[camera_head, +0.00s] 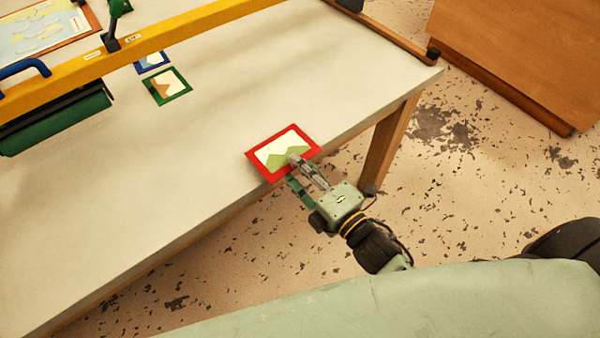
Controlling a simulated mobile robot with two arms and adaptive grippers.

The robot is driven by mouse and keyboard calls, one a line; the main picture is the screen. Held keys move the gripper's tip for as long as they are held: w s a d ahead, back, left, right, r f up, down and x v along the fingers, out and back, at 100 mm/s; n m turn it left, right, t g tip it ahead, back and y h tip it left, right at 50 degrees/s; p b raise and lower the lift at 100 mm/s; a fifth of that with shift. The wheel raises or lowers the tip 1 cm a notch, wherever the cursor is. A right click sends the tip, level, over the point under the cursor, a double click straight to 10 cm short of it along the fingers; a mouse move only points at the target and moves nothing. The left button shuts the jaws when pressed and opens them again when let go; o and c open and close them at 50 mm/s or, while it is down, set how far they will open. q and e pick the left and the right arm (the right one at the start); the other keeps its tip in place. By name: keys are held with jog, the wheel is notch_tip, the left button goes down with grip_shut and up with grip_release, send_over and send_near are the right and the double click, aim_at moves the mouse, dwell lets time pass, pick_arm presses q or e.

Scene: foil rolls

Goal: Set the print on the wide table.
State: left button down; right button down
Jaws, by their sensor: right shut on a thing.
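The print (284,148) has a red border, a pale field and a green hill shape. It is at the near edge of the wide white table (240,90), over the tabletop's rim. My right gripper (294,165) is shut on the print's near edge. I cannot tell whether the print touches the tabletop. My left gripper is not in view.
A green-bordered print (167,86) and a blue-bordered one (152,62) lie farther back on the table. A yellow beam (180,36) with a dark green roller (58,122) spans the left part. A wooden cabinet (520,50) stands at the right. The tabletop's middle is clear.

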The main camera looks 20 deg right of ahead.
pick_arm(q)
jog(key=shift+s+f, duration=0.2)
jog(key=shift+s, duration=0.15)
pick_arm(e)
jog(key=shift+f, duration=1.3)
jog(key=shift+f, duration=0.2)
jog(key=c, duration=1.6)
grip_release()
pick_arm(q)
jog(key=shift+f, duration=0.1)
pick_arm(e)
jog(key=shift+r, duration=0.1)
